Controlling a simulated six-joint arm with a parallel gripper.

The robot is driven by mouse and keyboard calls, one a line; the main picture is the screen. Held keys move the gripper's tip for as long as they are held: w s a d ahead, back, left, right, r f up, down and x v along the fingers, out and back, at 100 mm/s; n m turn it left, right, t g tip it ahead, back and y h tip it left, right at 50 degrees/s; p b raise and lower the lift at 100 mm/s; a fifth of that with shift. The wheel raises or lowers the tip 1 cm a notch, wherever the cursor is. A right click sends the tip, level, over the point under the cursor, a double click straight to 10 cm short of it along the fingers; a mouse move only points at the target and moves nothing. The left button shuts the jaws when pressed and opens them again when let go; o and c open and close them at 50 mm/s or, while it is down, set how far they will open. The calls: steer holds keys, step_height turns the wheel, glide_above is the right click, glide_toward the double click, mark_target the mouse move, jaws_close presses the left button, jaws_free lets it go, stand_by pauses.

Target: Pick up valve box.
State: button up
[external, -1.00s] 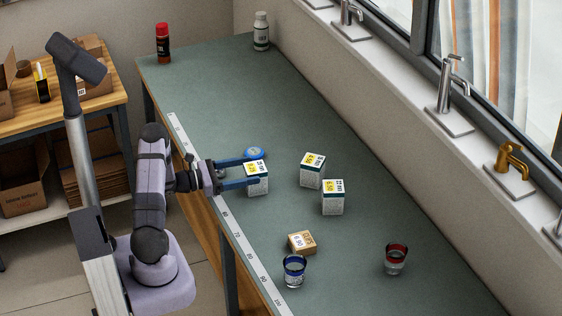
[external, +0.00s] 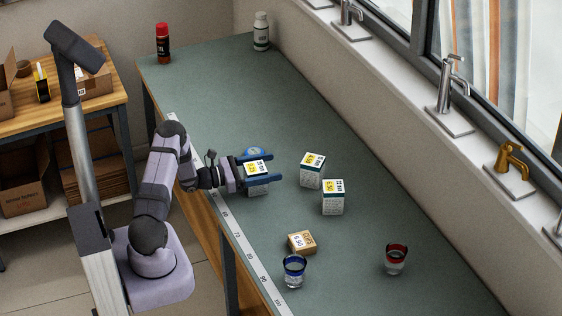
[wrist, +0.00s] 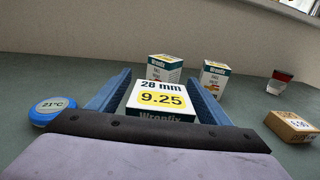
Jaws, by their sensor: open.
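Three similar white boxes with dark green trim and yellow price labels stand on the green bench. The nearest valve box (external: 257,186) is between the blue fingers of my gripper (external: 262,171). In the wrist view this valve box (wrist: 160,104) shows "28 mm" and "9.25" on top, with one finger on each side of my gripper (wrist: 164,92). The gripper is open, and the box stands upright on the bench. The two other boxes (external: 312,172) (external: 333,199) stand apart to the right. They also show beyond the fingers in the wrist view (wrist: 164,68) (wrist: 214,78).
A blue round thermometer (wrist: 52,108) lies left of the gripper. A red can (external: 163,43) and white bottle (external: 261,31) stand at the far end.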

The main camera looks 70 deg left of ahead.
steer(key=c, duration=1.5)
steer(key=shift+r, duration=0.2)
step_height(320, 180, up, 10)
steer(key=b, duration=0.2)
